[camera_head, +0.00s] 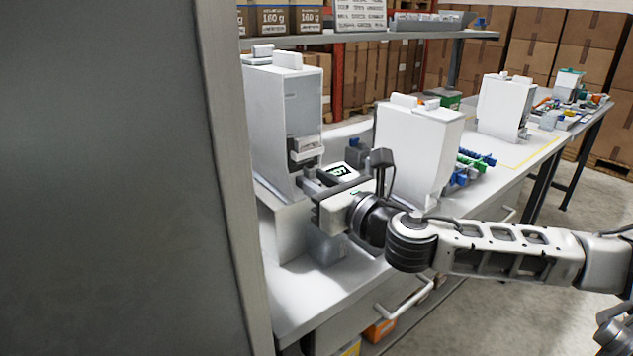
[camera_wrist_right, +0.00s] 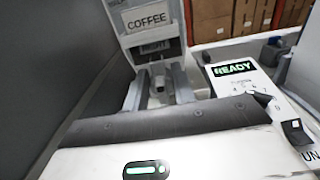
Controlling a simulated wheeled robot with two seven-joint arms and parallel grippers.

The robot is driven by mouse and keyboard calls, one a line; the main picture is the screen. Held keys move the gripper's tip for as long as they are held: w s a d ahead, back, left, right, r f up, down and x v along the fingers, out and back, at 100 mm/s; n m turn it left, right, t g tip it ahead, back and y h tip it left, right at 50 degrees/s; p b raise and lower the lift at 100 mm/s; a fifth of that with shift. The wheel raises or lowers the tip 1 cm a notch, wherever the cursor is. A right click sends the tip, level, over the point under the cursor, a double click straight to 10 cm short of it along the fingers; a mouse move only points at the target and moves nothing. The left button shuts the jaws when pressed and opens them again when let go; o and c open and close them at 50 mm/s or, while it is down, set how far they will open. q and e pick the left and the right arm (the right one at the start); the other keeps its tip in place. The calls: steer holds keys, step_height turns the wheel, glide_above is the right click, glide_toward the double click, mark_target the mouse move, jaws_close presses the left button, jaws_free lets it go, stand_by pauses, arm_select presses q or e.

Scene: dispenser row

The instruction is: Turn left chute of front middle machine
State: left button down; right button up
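A white dispenser machine (camera_head: 284,110) stands at the near left end of the bench; a second white machine (camera_head: 415,150) stands to its right. In the right wrist view the first machine carries a COFFEE label (camera_wrist_right: 148,19) and a lower label that seems to end in "IGHT". Its grey chute part (camera_head: 305,150) is low on the front. My right gripper (camera_head: 309,182) is just below and in front of that chute. In the wrist view its two fingers (camera_wrist_right: 159,88) are apart, with a small grey piece between them; contact cannot be told. My left gripper is out of view.
A control box with a green READY display (camera_wrist_right: 232,69) and a dial is beside my right gripper. A dark grey panel (camera_head: 110,180) fills the left of the head view. A shelf (camera_head: 400,36) runs above the bench. More machines stand farther right.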

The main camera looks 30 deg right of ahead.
steer(key=shift+m, duration=0.4)
steer(key=shift+d+m, duration=0.1)
steer(key=shift+m, duration=0.8)
steer(key=m, duration=0.3)
steer(key=shift+d+f+m, duration=0.15)
steer(key=shift+d+m, duration=0.05)
steer(key=shift+m, duration=0.1)
arm_select(q)
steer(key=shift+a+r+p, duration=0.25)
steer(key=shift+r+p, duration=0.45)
steer(key=shift+p, duration=0.65)
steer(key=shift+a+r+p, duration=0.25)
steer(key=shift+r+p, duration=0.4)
steer(key=shift+p, duration=0.7)
arm_select(e)
steer(key=shift+d+f+m, duration=0.1)
steer(key=shift+f+m, duration=0.15)
steer(key=shift+m, duration=2.7)
steer(key=shift+d+f+m, duration=0.1)
steer(key=shift+f+m, duration=0.1)
steer(key=shift+m, duration=2.7)
steer(key=shift+f+m, duration=0.25)
steer(key=shift+m, duration=2.7)
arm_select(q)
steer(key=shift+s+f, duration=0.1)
arm_select(e)
steer(key=o, duration=0.7)
steer(key=shift+c, duration=0.2)
